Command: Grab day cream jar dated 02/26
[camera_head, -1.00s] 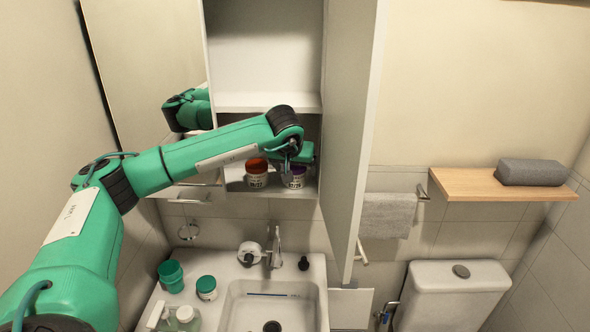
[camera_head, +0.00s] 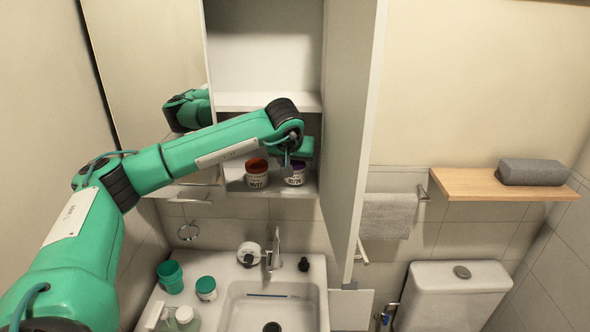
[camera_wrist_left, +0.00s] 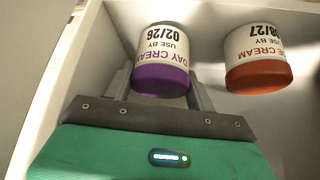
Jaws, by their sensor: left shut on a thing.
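The day cream jar (camera_wrist_left: 163,58) has a white body and a purple lid. Its label reads "DAY CREAM USE BY 02/26", upside down in the left wrist view. My left gripper (camera_wrist_left: 160,88) is shut on this jar, one finger on each side. In the head view the jar (camera_head: 295,180) is at the lower shelf of the open cabinet, partly hidden by my left gripper (camera_head: 290,158). My right gripper is not in view.
A jar with an orange-red lid (camera_head: 257,178), marked 08/27 in the wrist view (camera_wrist_left: 257,60), stands just beside it. The open cabinet door (camera_head: 350,130) is close on the right.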

